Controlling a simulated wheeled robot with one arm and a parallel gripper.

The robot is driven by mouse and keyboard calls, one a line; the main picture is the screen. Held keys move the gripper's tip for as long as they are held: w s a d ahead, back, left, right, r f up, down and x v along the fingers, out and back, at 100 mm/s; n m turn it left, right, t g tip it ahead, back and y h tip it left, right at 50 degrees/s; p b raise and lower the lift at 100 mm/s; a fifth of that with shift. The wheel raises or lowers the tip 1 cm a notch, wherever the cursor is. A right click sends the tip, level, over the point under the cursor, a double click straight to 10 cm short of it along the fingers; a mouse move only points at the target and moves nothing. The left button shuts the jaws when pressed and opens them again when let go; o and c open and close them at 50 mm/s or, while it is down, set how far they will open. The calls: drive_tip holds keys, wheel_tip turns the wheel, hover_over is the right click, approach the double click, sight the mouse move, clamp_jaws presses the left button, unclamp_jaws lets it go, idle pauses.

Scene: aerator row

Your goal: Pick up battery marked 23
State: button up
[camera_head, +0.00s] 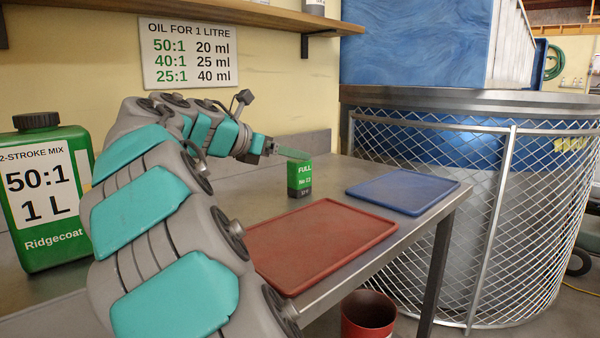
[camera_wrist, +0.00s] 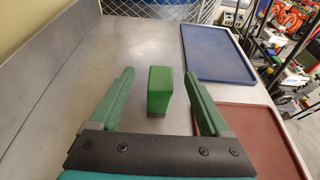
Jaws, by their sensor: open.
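The battery (camera_head: 299,178) is a small upright box, green above and dark below, standing on the metal bench. Its label reads FULL, with a small number line that looks like 23 but is hard to read. In the wrist view the battery (camera_wrist: 159,92) stands between and a little beyond the two green fingers. My gripper (camera_wrist: 160,76) is open, with one finger on each side of the battery and a gap on both sides. In the head view my gripper (camera_head: 291,153) is at the battery's top, on its far left side.
A red mat (camera_head: 325,240) lies in front of the battery and a blue mat (camera_head: 403,190) to its right; both look bare. A green oil jug (camera_head: 45,200) stands at the left. A mesh-fenced tank (camera_head: 480,220) is beyond the bench. A red bucket (camera_head: 368,318) is below.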

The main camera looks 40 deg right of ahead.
sight(308, 163)
drive_tip(key=shift+x, duration=0.85)
drive_tip(key=d+f, duration=0.1)
drive_tip(key=d, duration=0.1)
drive_tip(key=d+f, duration=0.2)
drive_tip(key=shift+w+d+f, duration=0.1)
drive_tip(key=shift+d, duration=0.3)
drive_tip(key=shift+c, duration=0.2)
clamp_jaws()
